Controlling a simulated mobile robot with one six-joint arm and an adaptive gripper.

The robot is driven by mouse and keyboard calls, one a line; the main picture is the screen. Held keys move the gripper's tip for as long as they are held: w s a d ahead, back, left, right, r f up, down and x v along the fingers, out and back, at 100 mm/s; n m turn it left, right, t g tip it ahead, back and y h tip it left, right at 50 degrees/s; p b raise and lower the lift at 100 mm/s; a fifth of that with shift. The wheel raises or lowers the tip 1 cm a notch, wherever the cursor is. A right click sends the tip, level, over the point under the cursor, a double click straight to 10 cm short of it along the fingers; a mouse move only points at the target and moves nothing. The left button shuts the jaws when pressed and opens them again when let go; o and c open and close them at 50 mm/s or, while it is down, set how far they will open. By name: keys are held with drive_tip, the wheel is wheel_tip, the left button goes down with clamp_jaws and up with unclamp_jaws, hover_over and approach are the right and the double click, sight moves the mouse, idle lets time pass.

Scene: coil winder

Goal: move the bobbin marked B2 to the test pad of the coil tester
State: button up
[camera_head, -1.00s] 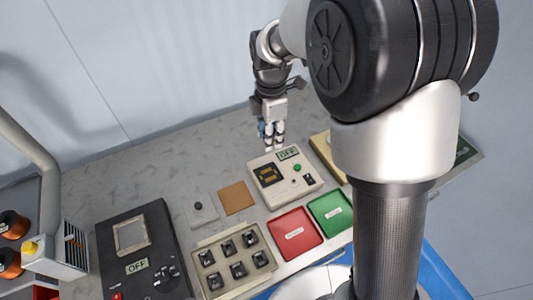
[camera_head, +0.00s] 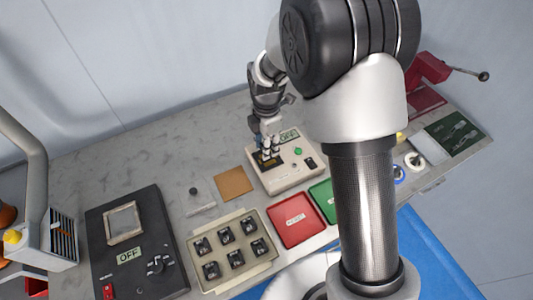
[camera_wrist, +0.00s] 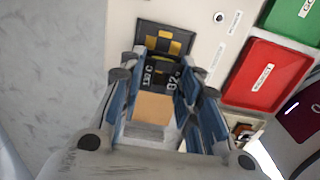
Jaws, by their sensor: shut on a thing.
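The coil tester (camera_head: 287,180) is a pale box with an OFF display, a green button and a black switch. Its black test pad with yellow patches shows in the wrist view (camera_wrist: 183,42). I cannot read a B2 mark, and the fingers hide the bobbin's sides. I cannot tell whether it touches the pad.
A beige holder (camera_head: 268,272) with several black pieces stands in front. A red tray (camera_head: 298,232) and green tray (camera_head: 324,207) lie right of it. A tan mat (camera_head: 235,183) is left of the tester; a dark OFF device (camera_head: 165,225) is farther left. The back of the bench is clear.

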wheel_tip(320, 180, down, 4)
drive_tip(key=shift+f+b, duration=0.1)
drive_tip(key=shift+b, duration=0.5)
drive_tip(key=o, duration=0.5)
drive_tip(key=shift+f, duration=0.1)
drive_tip(key=o, duration=0.5)
